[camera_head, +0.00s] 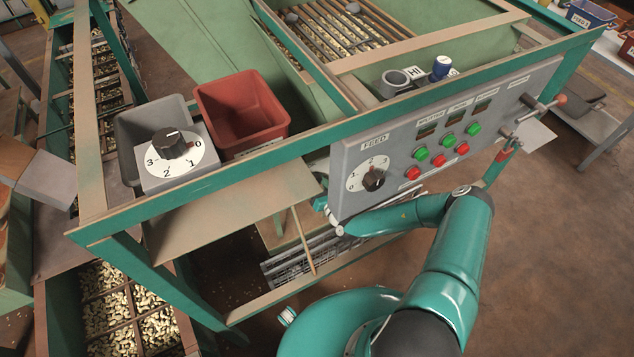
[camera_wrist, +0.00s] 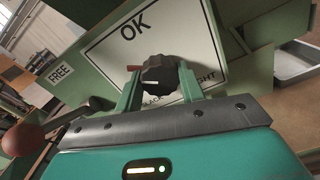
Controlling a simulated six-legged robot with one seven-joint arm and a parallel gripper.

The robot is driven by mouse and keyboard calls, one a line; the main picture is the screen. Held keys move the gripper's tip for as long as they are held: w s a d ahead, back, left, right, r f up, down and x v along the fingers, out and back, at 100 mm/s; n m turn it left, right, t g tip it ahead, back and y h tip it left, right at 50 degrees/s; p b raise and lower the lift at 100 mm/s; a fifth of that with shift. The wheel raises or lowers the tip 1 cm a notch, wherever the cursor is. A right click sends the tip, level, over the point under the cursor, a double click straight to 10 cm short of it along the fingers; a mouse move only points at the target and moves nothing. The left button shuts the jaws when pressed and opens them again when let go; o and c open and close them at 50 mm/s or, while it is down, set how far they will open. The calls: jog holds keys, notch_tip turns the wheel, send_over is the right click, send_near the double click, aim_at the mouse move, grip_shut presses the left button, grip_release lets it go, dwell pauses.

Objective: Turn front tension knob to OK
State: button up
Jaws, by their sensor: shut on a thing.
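In the wrist view a black ribbed knob (camera_wrist: 159,72) stands on a white plate (camera_wrist: 110,50) with a dark border. The plate reads OK at its top; lower words, partly hidden, end in "LACK" and "GHT". A small reddish-brown piece shows at the knob's left. I cannot tell exactly where the knob points. My gripper (camera_wrist: 160,82) is shut on the knob, with one green finger at each side. In the head view my arm reaches under the grey panel; the jaws and this knob are hidden.
A lever with a reddish-brown ball (camera_wrist: 22,139) and a FREE label (camera_wrist: 60,73) lie left in the wrist view. The head view shows the FEED control panel (camera_head: 400,178), a separate numbered dial (camera_head: 176,155), a red bin (camera_head: 240,112) and green frame bars around my arm.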

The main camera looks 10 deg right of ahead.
jog(key=m, duration=1.1)
jog(key=shift+m, duration=0.3)
dwell(0.3)
jog(key=o, duration=1)
jog(key=shift+c, duration=0.2)
jog(key=shift+s, duration=0.2)
jog(key=v, duration=1.3)
jog(key=shift+s, duration=0.25)
jog(key=shift+d, duration=0.2)
